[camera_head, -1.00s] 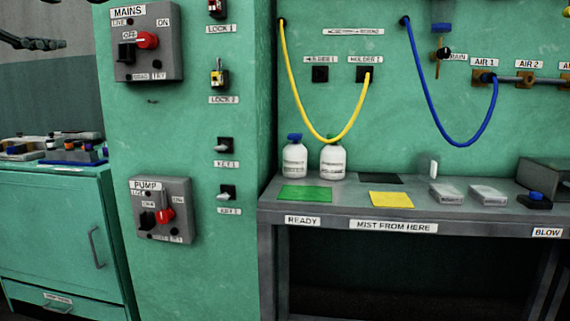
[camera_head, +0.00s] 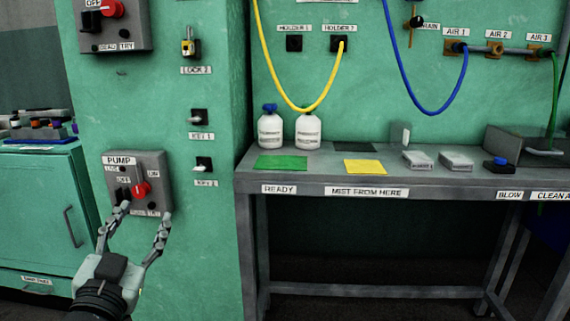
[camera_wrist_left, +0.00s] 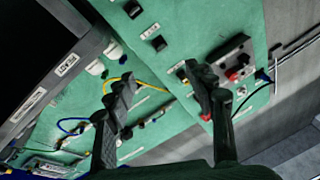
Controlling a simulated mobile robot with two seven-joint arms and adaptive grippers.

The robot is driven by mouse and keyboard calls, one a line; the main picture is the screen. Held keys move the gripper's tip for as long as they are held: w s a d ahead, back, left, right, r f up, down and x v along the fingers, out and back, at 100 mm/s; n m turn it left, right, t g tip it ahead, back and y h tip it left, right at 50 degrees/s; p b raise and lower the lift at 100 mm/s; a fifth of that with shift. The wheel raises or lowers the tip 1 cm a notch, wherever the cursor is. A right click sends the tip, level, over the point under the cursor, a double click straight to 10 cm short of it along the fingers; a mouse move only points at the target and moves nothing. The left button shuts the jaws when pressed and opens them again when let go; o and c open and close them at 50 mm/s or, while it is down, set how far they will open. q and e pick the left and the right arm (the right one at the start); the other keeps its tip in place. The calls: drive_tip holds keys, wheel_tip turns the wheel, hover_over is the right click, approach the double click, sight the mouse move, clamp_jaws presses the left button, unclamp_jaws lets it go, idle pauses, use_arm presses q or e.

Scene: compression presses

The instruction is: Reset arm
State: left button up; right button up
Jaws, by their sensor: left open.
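My left gripper (camera_head: 142,211) is open and empty in the lower left of the head view. Its two fingers stand apart and overlap the lower part of the grey PUMP switch box (camera_head: 163,172) in the picture; I cannot tell whether they touch it. The box carries a red knob (camera_head: 141,189). In the left wrist view the two open fingers (camera_wrist_left: 160,100) show against the green panel (camera_wrist_left: 150,70), with nothing between them. My right gripper is not in view.
A grey bench (camera_head: 330,180) holds two white bottles, a green mat (camera_head: 281,162), a yellow mat (camera_head: 365,167) and small boxes. A yellow hose (camera_head: 262,55) and a blue hose (camera_head: 397,70) hang above. A green cabinet (camera_head: 40,215) stands at the left.

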use_arm(q)
drive_tip(key=s+d+f+g, duration=0.2)
drive_tip(key=s+f+g, duration=0.25)
drive_tip(key=f, duration=0.35)
drive_tip(key=s+d+f+n+g+h, duration=0.1)
drive_tip(key=s+d+f+g, duration=0.15)
drive_tip(key=s+f, duration=0.45)
drive_tip(key=s+d+f+g, duration=0.1)
drive_tip(key=s+f+g, duration=0.35)
drive_tip(key=f, duration=0.55)
drive_tip(key=s+a+f+g+p, duration=0.3)
drive_tip(key=s+f, duration=0.1)
drive_tip(key=f, duration=0.3)
drive_tip(key=s+a+f+n+g+y+p, duration=0.1)
drive_tip(key=s+a+f+g+p, duration=0.2)
drive_tip(key=f, duration=0.4)
drive_tip(key=shift+s+a+f+y+p, duration=0.15)
drive_tip(key=shift+s+a+y+p, duration=0.2)
drive_tip(key=shift+s+a, duration=0.3)
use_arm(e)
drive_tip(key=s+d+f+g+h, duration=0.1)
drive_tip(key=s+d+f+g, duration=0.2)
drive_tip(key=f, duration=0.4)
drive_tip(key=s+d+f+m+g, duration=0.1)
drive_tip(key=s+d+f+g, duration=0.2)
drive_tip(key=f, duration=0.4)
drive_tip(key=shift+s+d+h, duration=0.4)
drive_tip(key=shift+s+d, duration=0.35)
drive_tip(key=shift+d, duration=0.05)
